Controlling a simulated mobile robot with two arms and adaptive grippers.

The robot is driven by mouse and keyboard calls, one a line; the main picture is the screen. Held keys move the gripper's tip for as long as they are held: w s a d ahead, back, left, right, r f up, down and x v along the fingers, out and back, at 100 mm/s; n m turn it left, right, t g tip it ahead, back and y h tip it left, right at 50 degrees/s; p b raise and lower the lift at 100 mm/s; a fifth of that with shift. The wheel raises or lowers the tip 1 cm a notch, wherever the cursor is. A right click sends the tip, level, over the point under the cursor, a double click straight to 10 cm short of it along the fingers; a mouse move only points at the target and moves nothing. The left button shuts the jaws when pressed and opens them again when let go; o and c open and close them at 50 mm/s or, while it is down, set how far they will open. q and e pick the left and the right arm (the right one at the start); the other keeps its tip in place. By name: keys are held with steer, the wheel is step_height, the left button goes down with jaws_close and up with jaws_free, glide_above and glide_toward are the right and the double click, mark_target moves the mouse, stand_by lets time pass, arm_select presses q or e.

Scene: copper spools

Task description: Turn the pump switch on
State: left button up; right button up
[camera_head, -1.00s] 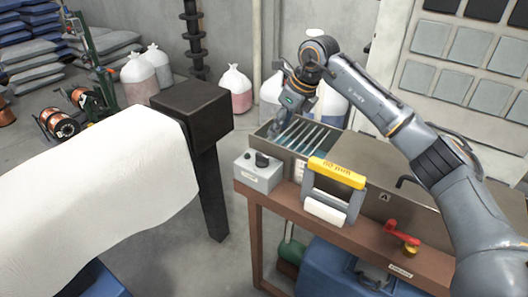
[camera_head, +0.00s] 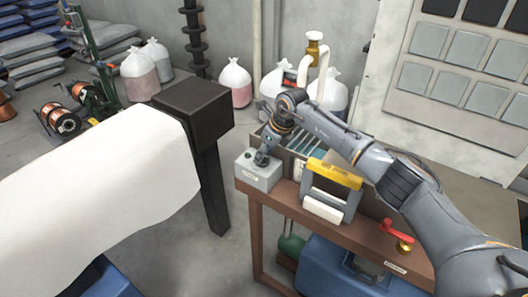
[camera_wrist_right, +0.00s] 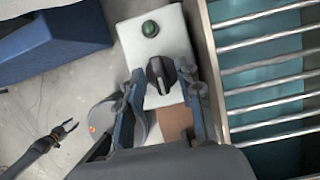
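The pump switch is a black rotary knob (camera_wrist_right: 160,75) on a light grey box (camera_head: 250,173) at the left end of the bench. A green round button (camera_wrist_right: 150,28) sits on the same box. My right gripper (camera_wrist_right: 163,73) is over the box, fingers apart on either side of the knob. I see gaps beside the knob, so it is not clamped. In the head view the right gripper (camera_head: 262,160) hides most of the knob. What looks like my left gripper (camera_wrist_right: 68,128) shows small at the lower left of the wrist view, fingers apart.
A slotted tank (camera_wrist_right: 265,75) lies right beside the switch box. A yellow-handled frame (camera_head: 333,174) and a red-handled valve (camera_head: 394,232) are farther right on the brown bench (camera_head: 350,232). A dark post (camera_head: 207,165) and a white-covered thing (camera_head: 90,190) stand left.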

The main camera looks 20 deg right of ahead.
steer(key=shift+c, duration=0.4)
jaws_close()
